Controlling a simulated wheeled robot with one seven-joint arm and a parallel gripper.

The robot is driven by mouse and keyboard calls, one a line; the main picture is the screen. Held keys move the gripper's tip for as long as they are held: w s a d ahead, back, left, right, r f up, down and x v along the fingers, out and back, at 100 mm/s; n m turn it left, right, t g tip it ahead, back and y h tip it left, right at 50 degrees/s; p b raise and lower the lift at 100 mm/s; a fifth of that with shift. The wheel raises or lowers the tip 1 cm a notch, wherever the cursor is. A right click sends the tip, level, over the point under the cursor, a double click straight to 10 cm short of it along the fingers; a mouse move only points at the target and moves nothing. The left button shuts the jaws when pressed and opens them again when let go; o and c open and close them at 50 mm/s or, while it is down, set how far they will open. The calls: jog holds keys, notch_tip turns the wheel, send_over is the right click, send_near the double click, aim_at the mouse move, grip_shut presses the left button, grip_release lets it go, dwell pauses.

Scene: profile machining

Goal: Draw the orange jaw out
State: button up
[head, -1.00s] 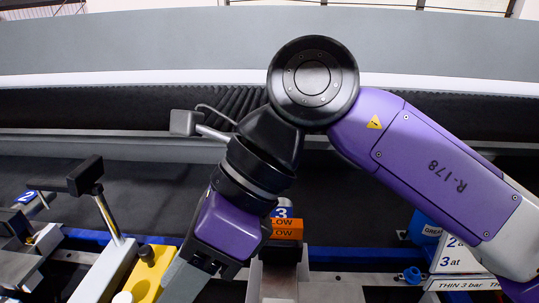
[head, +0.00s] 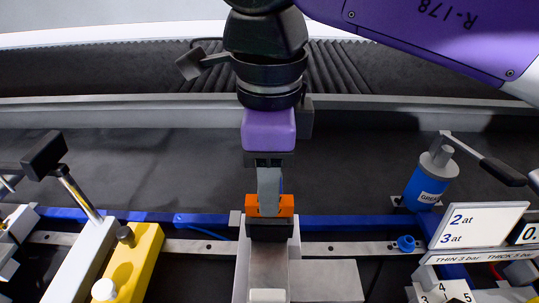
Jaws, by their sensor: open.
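The orange jaw (head: 284,206) sits across the grey slide of the clamp (head: 262,267) in the lower middle of the head view, with a black block in front of it. My gripper (head: 269,211) reaches down over the orange jaw from behind, its grey finger overlapping the middle of the jaw in the picture. Only one finger shows clearly, end-on; the other is hidden. The gripper is open. Whether a finger touches the jaw cannot be told.
A yellow block (head: 138,262) and a black-handled lever (head: 46,156) stand at left. A blue grease pump (head: 427,183) and a white sign (head: 478,226) stand at right. A blue rail (head: 340,223) runs across behind the clamp. The dark bed behind is clear.

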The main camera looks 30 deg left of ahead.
jog(key=shift+f, duration=1.25)
grip_shut()
dwell(0.4)
dwell(0.4)
